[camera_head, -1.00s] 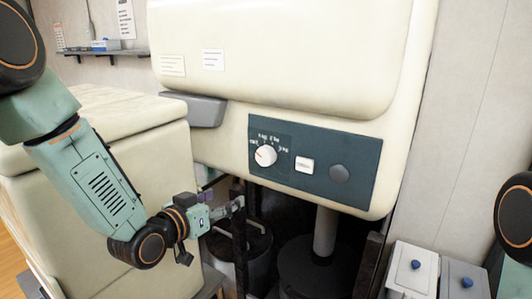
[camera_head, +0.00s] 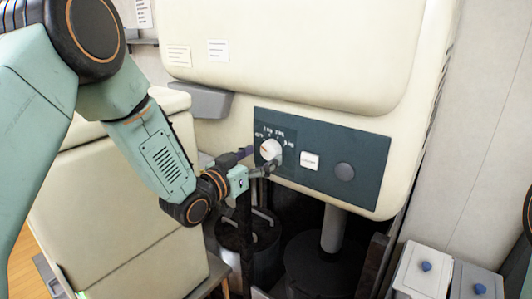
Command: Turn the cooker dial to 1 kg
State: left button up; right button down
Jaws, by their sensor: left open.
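The cooker dial (camera_head: 269,149) is a round white knob with a pointer mark, set at the left of the dark control panel (camera_head: 374,153) on the cream cooker (camera_head: 300,60). Small white labels are printed around the dial's top; they are too blurred to read surely. My left gripper (camera_head: 260,161) is open, its dark fingertips close to the dial's left and lower sides. I cannot tell whether they touch it. My right gripper is out of view; only a bit of my right arm shows at the right edge.
A white square button (camera_head: 310,161) and a dark round button (camera_head: 344,172) sit right of the dial. A grey ledge (camera_head: 199,101) juts out left of the panel. Below are a pot (camera_head: 240,240) and a pale post (camera_head: 334,229).

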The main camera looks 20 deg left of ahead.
pick_arm(q)
jog(key=shift+w+d+f, duration=0.1)
jog(key=shift+w+d, duration=0.05)
jog(key=shift+w, duration=0.5)
jog(key=shift+w+f, duration=0.1)
jog(key=shift+w, duration=0.35)
jog(key=shift+s, duration=0.15)
jog(key=shift+s+d+r, duration=0.1)
jog(key=shift+r, duration=0.1)
jog(key=shift+c, duration=0.5)
jog(key=shift+w+f, duration=0.2)
jog(key=shift+w, duration=0.1)
jog(key=c, duration=0.4)
jog(key=shift+r, duration=0.1)
jog(key=c, duration=0.7)
